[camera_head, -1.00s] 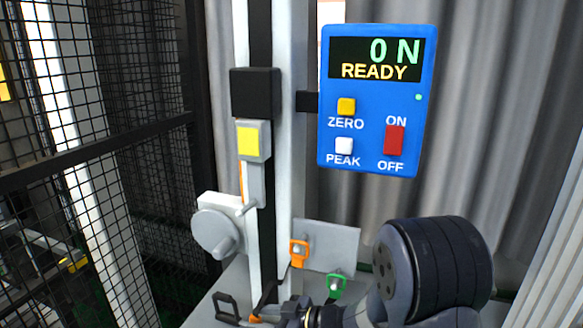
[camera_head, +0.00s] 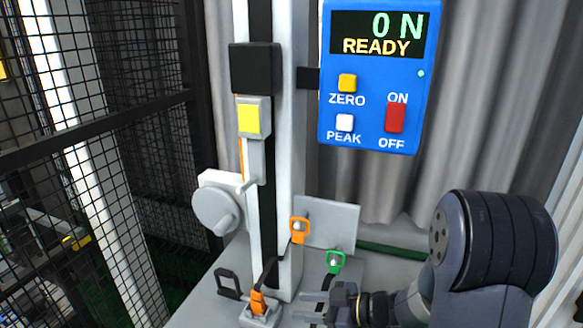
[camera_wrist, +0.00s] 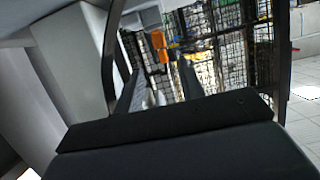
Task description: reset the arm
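My gripper (camera_head: 308,306) is low in the head view, pointing left over the grey base plate of the drop tower. Its two fingers stand apart with nothing seen held between them. In the wrist view my gripper (camera_wrist: 158,84) also shows its fingers spread, with the fenced background beyond. An orange clip with a black strap (camera_head: 258,301) sits on the base just left of the fingertips, apart from them. My dark arm joint fills the lower right of the head view.
The tower column (camera_head: 285,200) carries a black block (camera_head: 255,69) and a yellow-faced block (camera_head: 249,118). A blue panel (camera_head: 374,135) reads 0 N, READY. An orange tag (camera_head: 299,229) and green tag (camera_head: 335,262) hang at a grey plate (camera_head: 343,226). Mesh fencing (camera_head: 100,170) stands left.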

